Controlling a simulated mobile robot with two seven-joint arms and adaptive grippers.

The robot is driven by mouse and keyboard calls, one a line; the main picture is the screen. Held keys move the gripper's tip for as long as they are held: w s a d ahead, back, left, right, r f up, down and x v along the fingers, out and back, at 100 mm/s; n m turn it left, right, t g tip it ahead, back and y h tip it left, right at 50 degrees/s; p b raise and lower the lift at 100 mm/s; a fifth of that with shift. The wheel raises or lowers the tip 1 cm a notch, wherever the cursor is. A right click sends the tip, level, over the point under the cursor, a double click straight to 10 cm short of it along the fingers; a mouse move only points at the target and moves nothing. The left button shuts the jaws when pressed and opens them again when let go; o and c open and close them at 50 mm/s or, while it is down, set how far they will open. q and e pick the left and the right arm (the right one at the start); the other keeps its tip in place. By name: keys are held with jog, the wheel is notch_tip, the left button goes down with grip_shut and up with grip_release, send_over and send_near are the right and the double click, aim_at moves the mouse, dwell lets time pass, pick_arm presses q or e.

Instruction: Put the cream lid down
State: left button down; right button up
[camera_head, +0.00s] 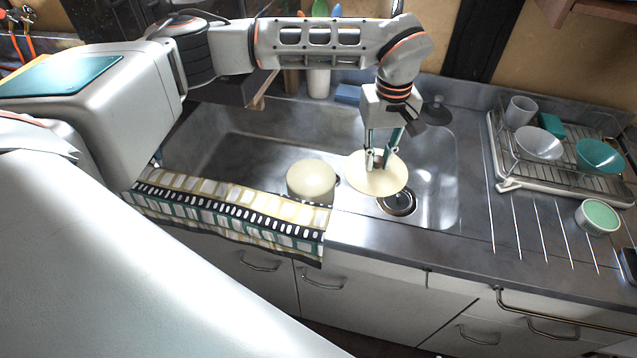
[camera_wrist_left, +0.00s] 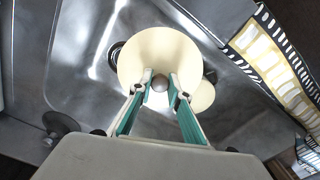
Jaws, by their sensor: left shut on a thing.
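The cream lid (camera_head: 366,184) is a round disc with a small knob, held above the sink. My left gripper (camera_head: 378,160) points down and is shut on the lid's knob. In the left wrist view the lid (camera_wrist_left: 158,48) fills the middle, with its grey-brown knob between the fingertips (camera_wrist_left: 160,84). A cream round pot (camera_head: 311,180) sits in the sink, left of the lid. In the left wrist view the pot (camera_wrist_left: 204,97) is mostly hidden behind the lid. My right gripper does not show.
The steel sink (camera_head: 240,135) has a drain (camera_head: 397,203) below the lid. A patterned towel (camera_head: 230,217) hangs over the front edge. The ribbed drainboard (camera_head: 500,225) has bare room.

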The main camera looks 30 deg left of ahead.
pick_arm(q)
notch_tip(320, 180, down, 16)
jog(key=shift+f+b, duration=0.1)
jog(key=shift+b, duration=0.65)
jog(key=shift+f, duration=1.85)
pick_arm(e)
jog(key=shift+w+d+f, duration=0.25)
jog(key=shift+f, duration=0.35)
pick_arm(q)
jog(key=shift+f+b, duration=0.15)
jog(key=shift+b, duration=0.15)
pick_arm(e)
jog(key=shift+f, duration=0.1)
pick_arm(q)
jog(key=c, duration=1.9)
grip_release()
